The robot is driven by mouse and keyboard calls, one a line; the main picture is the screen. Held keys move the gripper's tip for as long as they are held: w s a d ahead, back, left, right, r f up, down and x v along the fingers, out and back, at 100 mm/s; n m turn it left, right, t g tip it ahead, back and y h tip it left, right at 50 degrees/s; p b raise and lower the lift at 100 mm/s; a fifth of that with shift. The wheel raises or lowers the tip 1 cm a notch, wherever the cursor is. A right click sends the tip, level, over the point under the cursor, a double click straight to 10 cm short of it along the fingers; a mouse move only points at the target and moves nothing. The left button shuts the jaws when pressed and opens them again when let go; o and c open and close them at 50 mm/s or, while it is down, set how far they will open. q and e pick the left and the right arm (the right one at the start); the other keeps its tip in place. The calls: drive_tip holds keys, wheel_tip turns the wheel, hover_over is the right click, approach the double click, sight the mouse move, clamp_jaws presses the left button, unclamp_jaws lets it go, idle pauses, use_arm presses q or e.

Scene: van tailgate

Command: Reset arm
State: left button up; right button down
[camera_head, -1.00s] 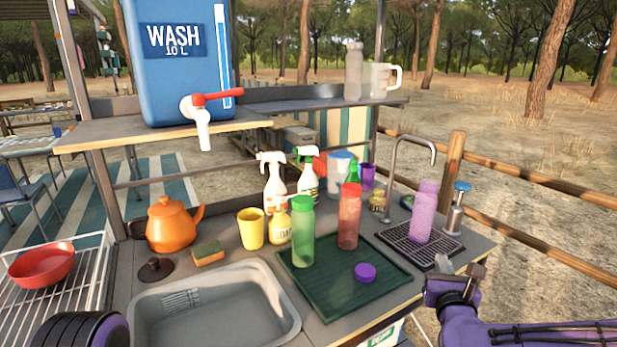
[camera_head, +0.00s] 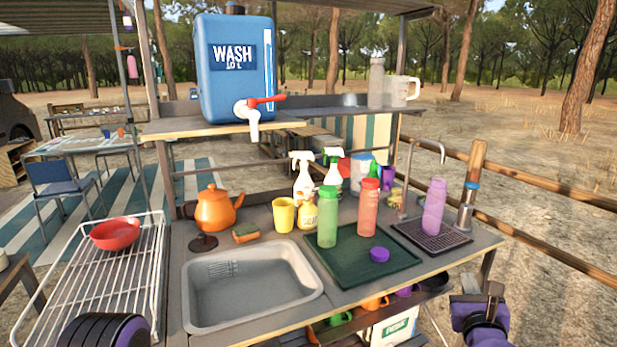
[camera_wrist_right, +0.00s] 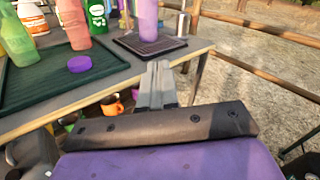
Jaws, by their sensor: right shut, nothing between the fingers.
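My right gripper (camera_head: 486,298) is at the lower right of the head view, beyond the front right corner of the counter. In the right wrist view its fingers (camera_wrist_right: 158,84) are together with nothing between them. They point toward the counter edge, apart from the bottles.
A grey basin (camera_head: 250,312) and a green tray (camera_head: 345,275) sit on the counter. The tray holds a green bottle (camera_head: 327,220), a red bottle (camera_head: 368,210) and a purple lid (camera_head: 379,255). A purple bottle (camera_head: 433,208) stands by the tap. Open ground lies right.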

drive_tip(key=s+a+f+n+g+y, duration=0.1)
drive_tip(key=s+a+f+n+g, duration=0.1)
drive_tip(key=s+f+n, duration=0.35)
drive_tip(key=s+a+f+n+g+y, duration=0.1)
drive_tip(key=s+a+f+n+g, duration=0.15)
drive_tip(key=f+n, duration=0.6)
drive_tip(key=s+a+f+n+g+y, duration=0.1)
drive_tip(key=s+f+n+g, duration=0.25)
drive_tip(key=f+n, duration=0.35)
drive_tip(key=s+f+n+g, duration=0.2)
drive_tip(key=s+f, duration=0.3)
drive_tip(key=s, duration=0.3)
drive_tip(key=s+d+f+n+g, duration=0.1)
drive_tip(key=s+f+n, duration=0.3)
drive_tip(key=s, duration=0.4)
drive_tip(key=s+d+f+n+g+h, duration=0.1)
drive_tip(key=s+f+n+g, duration=0.1)
drive_tip(key=s+f, duration=0.4)
drive_tip(key=shift+s+d+f+n+g, duration=0.15)
drive_tip(key=shift+s+n+g, duration=0.3)
drive_tip(key=shift+s, duration=0.7)
